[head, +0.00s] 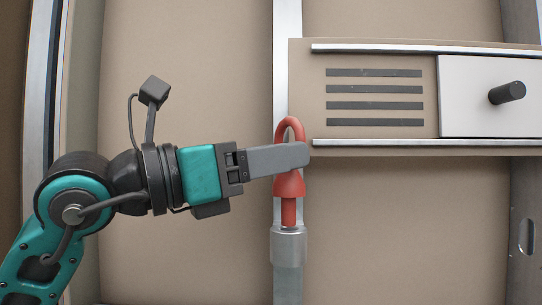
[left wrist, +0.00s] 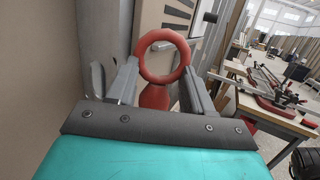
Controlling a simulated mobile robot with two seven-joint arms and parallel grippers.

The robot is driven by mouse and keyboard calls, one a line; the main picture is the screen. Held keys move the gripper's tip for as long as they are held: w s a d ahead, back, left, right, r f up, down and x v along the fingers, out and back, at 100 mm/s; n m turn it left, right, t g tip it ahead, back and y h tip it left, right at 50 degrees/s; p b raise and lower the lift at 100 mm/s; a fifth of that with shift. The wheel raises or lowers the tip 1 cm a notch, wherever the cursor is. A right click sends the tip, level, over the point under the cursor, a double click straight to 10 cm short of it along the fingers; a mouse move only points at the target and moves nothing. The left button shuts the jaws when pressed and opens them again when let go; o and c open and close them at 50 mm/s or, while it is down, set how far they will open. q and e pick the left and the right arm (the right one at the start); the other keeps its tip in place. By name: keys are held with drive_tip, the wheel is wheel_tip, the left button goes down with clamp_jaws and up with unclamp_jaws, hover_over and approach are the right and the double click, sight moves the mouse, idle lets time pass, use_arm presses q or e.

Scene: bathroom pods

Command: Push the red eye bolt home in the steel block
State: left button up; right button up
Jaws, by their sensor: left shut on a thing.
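The red eye bolt (head: 289,186) stands upright in the head view, its ring at the top and its shank pointing down. The lower end of the shank meets the top of the steel block (head: 289,246), a grey cylinder-topped piece below it; how deep it sits inside is hidden. My left gripper (head: 290,157) comes in from the left and is shut on the eye bolt, just below the ring. In the left wrist view the red ring (left wrist: 165,56) shows between the two fingers. My right gripper is not in view.
A panel with dark slots (head: 374,97) and metal rails is at the upper right. It carries a white sliding plate (head: 460,115) with a black knob (head: 507,92). In the left wrist view, workbenches (left wrist: 270,115) stand in the room at right.

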use_arm(q)
drive_tip(key=shift+f+b, duration=1.75)
drive_tip(key=shift+f, duration=0.25)
drive_tip(key=o, duration=1.2)
drive_tip(key=shift+o, duration=0.2)
drive_tip(key=shift+s+a+f, duration=0.15)
drive_tip(key=shift+s+a, duration=0.15)
drive_tip(key=shift+a, duration=0.35)
approach(275, 191)
drive_tip(key=v, duration=0.3)
drive_tip(key=shift+s+a+b, duration=0.2)
drive_tip(key=shift+b, duration=0.15)
